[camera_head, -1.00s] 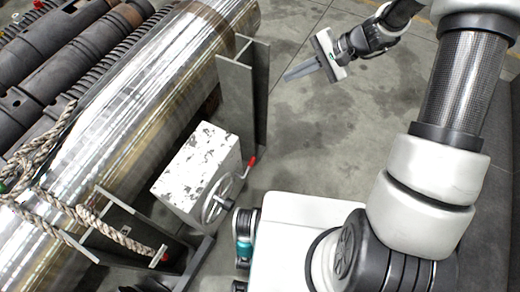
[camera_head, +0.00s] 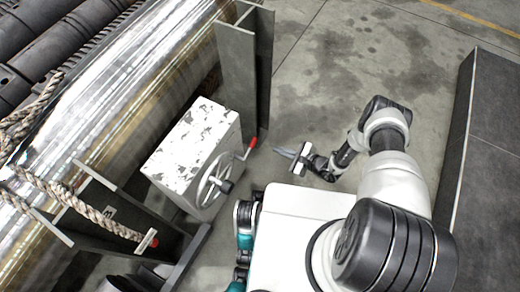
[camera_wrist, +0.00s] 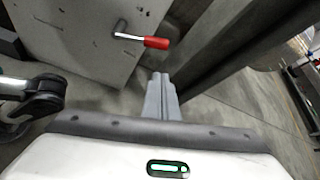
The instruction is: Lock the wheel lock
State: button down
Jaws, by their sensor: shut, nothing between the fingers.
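The wheel lock is a worn white box (camera_head: 195,150) with a spoked handwheel (camera_head: 213,180) on its front face. A crank lever with a red handle (camera_head: 252,143) sticks out at its upper right. The red handle (camera_wrist: 156,43) also shows large in the wrist view, on the box's pale face (camera_wrist: 80,45). My gripper (camera_head: 278,151) is to the right of the red handle, apart from it. In the wrist view its fingers (camera_wrist: 161,78) are together and empty, pointing toward the area just below the handle. The handwheel is largely hidden in the wrist view.
A steel upright beam (camera_head: 243,75) stands just behind the box. A large shiny cylinder (camera_head: 130,90) lies to the left, with rope (camera_head: 80,205) around it. A dark block (camera_head: 485,150) stands at the right. Bare concrete floor (camera_head: 340,60) lies between.

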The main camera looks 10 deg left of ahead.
jog(key=shift+s+f+m, duration=0.15)
jog(key=shift+s+f, duration=0.2)
jog(key=shift+f, duration=0.3)
jog(key=shift+s+f+m, duration=0.15)
jog(key=shift+s+f, duration=0.2)
jog(key=shift+f, duration=0.25)
jog(key=b+x, duration=0.4)
jog(key=x, duration=0.6)
jog(key=shift+s+a+r, duration=0.15)
jog(key=shift+r, duration=0.45)
jog(key=shift+s+a+r, duration=0.1)
jog(key=shift+a+r, duration=0.1)
jog(key=shift+r, duration=0.45)
jog(key=shift+s+a+r, duration=0.15)
jog(key=shift+r, duration=0.45)
